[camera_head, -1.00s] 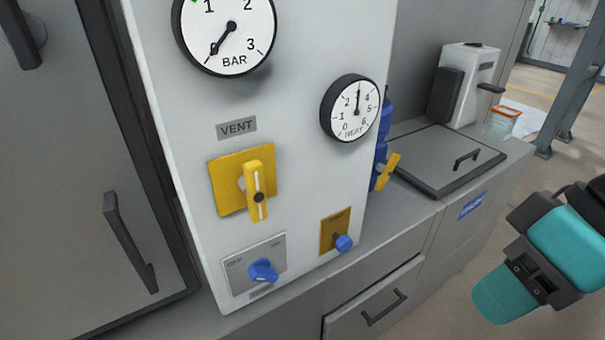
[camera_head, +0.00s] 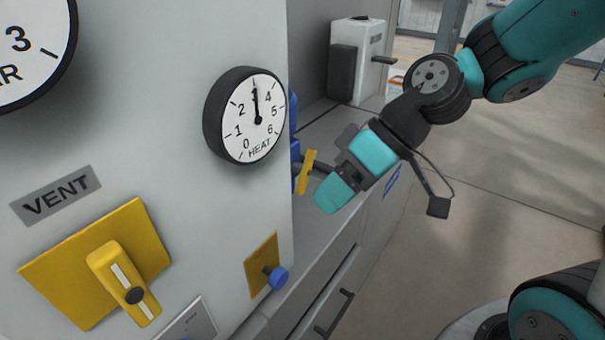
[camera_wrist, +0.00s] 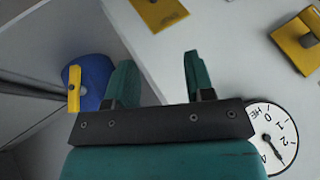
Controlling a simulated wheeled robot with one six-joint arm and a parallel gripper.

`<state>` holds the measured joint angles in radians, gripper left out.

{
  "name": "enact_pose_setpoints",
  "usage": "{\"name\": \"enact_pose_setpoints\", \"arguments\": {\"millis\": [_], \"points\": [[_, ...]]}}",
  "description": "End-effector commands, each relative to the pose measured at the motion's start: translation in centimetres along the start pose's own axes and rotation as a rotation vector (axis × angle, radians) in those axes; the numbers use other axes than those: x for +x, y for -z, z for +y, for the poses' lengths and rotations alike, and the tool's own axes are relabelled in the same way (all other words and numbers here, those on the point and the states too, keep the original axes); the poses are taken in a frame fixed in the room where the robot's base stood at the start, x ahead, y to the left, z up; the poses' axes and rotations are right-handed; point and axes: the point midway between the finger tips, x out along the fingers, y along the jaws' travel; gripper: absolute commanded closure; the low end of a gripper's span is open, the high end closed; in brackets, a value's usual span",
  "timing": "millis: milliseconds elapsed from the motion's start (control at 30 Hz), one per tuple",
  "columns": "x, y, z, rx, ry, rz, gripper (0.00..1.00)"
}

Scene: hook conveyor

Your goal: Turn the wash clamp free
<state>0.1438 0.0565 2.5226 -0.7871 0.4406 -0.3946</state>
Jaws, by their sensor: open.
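A blue fitting with a yellow lever is on the right side of the white panel, and it looks like the wash clamp; no wash label is readable. In the head view its yellow lever (camera_head: 308,171) is partly beside my gripper (camera_head: 333,192), and little of the blue body (camera_head: 294,150) shows behind the panel edge. In the wrist view the blue body (camera_wrist: 98,78) and the upright yellow lever (camera_wrist: 74,88) are left of my gripper (camera_wrist: 158,65). My gripper is open, with nothing between the fingers, and the lever is outside them.
The white panel (camera_head: 180,110) carries a HEAT gauge (camera_head: 255,118), a yellow VENT handle (camera_head: 125,285) and a blue knob (camera_head: 278,279) on a yellow plate. A white box device (camera_head: 357,62) stands on the counter behind. Open floor (camera_head: 480,190) lies to the right.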

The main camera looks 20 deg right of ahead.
Motion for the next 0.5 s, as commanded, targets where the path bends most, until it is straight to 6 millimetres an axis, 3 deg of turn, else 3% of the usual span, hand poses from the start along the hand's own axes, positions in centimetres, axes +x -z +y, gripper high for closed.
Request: {"name": "enact_pose_setpoints", "arguments": {"millis": [33,233,333,500], "points": [[0.8,-0.1,3.6,0.033,0.023,0.092,0.51],[-1.0,0.0,13.8,0.065,-0.003,0.491,0.51],[-2.3,-0.7,17.2,0.081,-0.053,0.628,0.51],[-3.2,-1.0,19.6,0.090,-0.102,0.725,0.51]]}}
